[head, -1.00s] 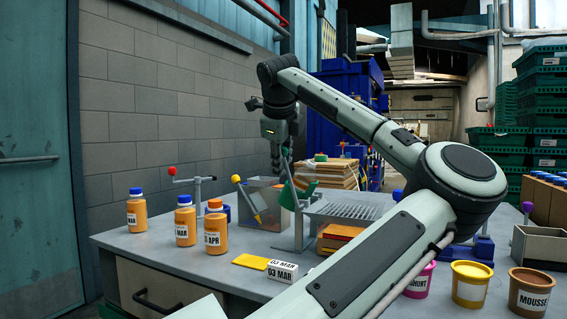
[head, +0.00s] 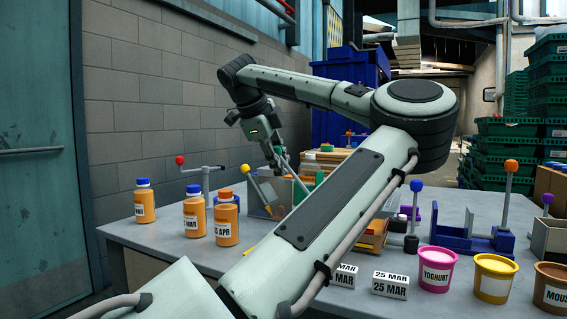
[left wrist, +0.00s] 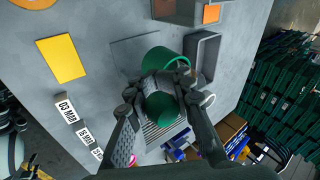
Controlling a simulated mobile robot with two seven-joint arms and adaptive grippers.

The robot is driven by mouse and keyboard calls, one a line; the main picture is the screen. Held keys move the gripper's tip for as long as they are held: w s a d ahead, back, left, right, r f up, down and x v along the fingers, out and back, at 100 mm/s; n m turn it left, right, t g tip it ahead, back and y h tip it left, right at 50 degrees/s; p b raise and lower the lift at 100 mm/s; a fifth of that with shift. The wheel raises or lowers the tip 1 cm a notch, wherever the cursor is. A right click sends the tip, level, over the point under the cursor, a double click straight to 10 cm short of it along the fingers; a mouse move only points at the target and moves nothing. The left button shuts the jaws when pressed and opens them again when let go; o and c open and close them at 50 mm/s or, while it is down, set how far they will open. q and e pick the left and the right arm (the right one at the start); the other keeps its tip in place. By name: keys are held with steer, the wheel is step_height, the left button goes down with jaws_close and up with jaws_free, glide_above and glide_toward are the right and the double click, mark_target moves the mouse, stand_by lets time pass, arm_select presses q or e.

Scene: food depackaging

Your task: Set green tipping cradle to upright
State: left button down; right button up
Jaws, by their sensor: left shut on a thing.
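The green tipping cradle (head: 299,190) stands on the table behind my left forearm, which hides much of it in the head view. In the left wrist view its green body (left wrist: 158,60) lies just beyond my fingers. A grey lever (head: 289,168) slants up and left from the cradle to my left gripper (head: 274,160). In the left wrist view my left gripper (left wrist: 160,112) is shut on the lever's round green knob (left wrist: 162,108). The cradle's exact tilt is hard to tell. My right gripper is out of view.
Several orange bottles (head: 197,212) stand left, near a red-knobbed lever (head: 180,160) and a yellow-knobbed scoop (head: 245,170). A blue fixture (head: 465,237) and tubs such as the pink yoghurt one (head: 437,268) stand right.

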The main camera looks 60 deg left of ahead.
arm_select(q)
steer(key=shift+a, duration=0.15)
stand_by(0.5)
steer(key=c, duration=1.3)
jaws_free()
steer(key=shift+f, duration=0.1)
steer(key=shift+c, duration=0.2)
steer(key=v, duration=1.2)
steer(key=shift+s, duration=0.2)
steer(key=shift+a+f, duration=0.15)
